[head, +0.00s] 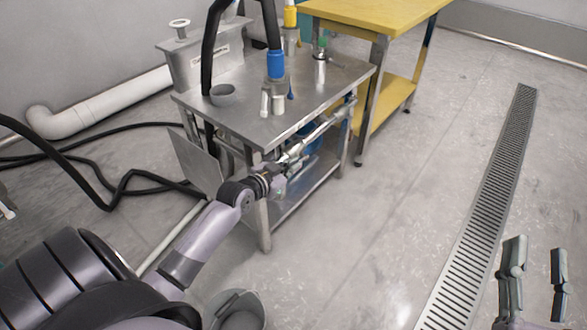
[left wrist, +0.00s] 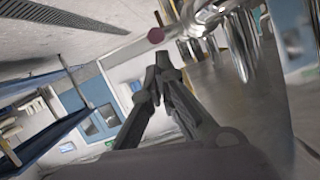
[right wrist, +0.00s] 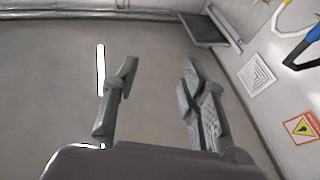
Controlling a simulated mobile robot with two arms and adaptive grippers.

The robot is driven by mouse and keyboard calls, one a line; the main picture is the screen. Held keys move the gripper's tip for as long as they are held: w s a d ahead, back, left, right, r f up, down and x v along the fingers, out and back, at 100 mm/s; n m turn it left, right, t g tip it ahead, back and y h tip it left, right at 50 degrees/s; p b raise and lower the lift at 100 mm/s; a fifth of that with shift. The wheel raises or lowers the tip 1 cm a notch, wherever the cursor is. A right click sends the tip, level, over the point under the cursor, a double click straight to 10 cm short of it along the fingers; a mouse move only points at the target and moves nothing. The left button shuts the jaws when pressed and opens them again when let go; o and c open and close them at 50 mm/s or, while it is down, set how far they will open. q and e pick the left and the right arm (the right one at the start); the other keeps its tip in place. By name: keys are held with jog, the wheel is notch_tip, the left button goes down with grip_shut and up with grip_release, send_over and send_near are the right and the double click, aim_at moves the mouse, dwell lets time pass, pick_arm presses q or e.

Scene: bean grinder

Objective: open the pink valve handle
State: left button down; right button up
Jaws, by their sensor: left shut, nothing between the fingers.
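The pink valve handle shows in the left wrist view as a small round pink knob (left wrist: 156,35) on a thin stem beside a shiny metal pipe. My left gripper (left wrist: 166,62) has its fingertips together, just below and to the right of the knob, and looks empty. In the head view my left gripper (head: 279,180) is at the front edge of the steel table, by the metal pipe (head: 318,132) along it. I cannot make out the knob clearly there. My right gripper (head: 533,270) is open and empty over the floor; it also shows in the right wrist view (right wrist: 158,82).
The steel table (head: 330,85) carries a grey cup (head: 222,95), a blue-collared fitting (head: 276,66) and black hoses. A yellow table (head: 380,14) stands behind it. A grey bin (head: 238,310) is near my left arm. The floor around the drain grate (head: 490,190) is clear.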

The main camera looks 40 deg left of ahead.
pick_arm(q)
jog(key=shift+w+f, duration=0.1)
jog(key=shift+w, duration=0.25)
pick_arm(e)
jog(key=shift+s+r+t+y, duration=0.25)
jog(key=shift+r+t+y, duration=0.05)
jog(key=shift+r, duration=0.3)
